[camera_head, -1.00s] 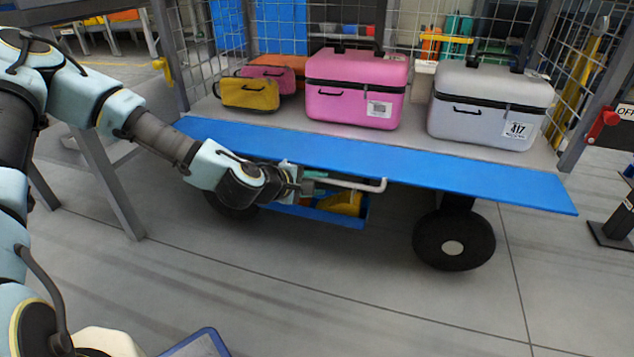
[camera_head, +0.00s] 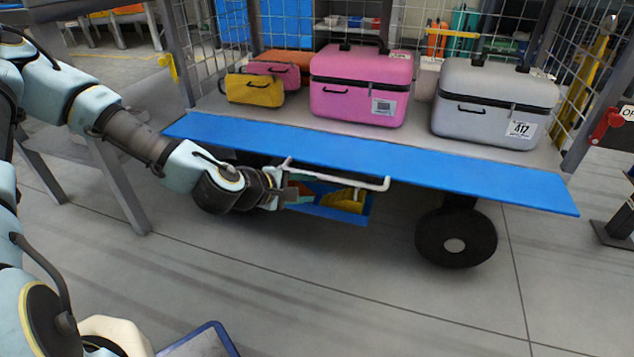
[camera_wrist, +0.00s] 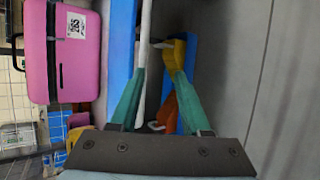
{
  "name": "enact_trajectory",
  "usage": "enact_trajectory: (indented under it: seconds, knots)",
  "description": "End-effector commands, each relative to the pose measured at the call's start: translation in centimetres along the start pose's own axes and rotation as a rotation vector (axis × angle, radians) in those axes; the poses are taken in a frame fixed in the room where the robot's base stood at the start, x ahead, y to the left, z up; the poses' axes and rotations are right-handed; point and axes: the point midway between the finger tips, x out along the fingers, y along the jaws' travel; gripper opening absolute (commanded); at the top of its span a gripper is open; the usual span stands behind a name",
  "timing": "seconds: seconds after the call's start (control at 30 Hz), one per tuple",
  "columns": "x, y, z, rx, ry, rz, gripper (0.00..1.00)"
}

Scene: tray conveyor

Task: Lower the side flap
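The side flap (camera_head: 350,158) is a long blue panel along the near side of the cart, standing out from the edge of the cart's deck. A white bar handle (camera_head: 345,179) hangs below its front edge. My gripper (camera_head: 298,193) is under the flap near the handle's left end. In the wrist view its two green fingers (camera_wrist: 157,90) are spread apart, and the white bar (camera_wrist: 146,45) runs lengthwise close to the left finger. The fingers are not closed on it. Whether the bar lies fully between them is hard to tell.
On the deck stand a pink case (camera_head: 360,88), a grey case (camera_head: 492,102) and a yellow bag (camera_head: 254,90). A blue bin (camera_head: 330,212) with yellow contents is under the flap. Black wheels (camera_head: 455,238) stand below.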

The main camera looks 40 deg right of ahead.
Motion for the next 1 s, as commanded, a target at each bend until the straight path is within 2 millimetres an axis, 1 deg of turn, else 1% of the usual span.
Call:
enact_trajectory:
  seconds: [0.03,0.1,0.2,0.3,0.47,0.93,1.0]
  knots:
    - [-1.3,0.4,0.0,0.0,0.001,0.001,0.47]
    - [-2.5,0.4,0.0,0.001,0.001,0.003,0.47]
    - [-4.0,0.4,0.1,0.002,0.0,0.004,0.47]
    - [-4.8,0.3,0.1,0.003,-0.001,0.006,0.47]
    - [-5.4,0.3,0.1,0.004,-0.002,0.006,0.47]
    - [-5.3,0.3,0.1,0.006,-0.002,0.007,0.47]
    - [-5.5,0.1,0.0,0.018,-0.001,-0.004,0.47]
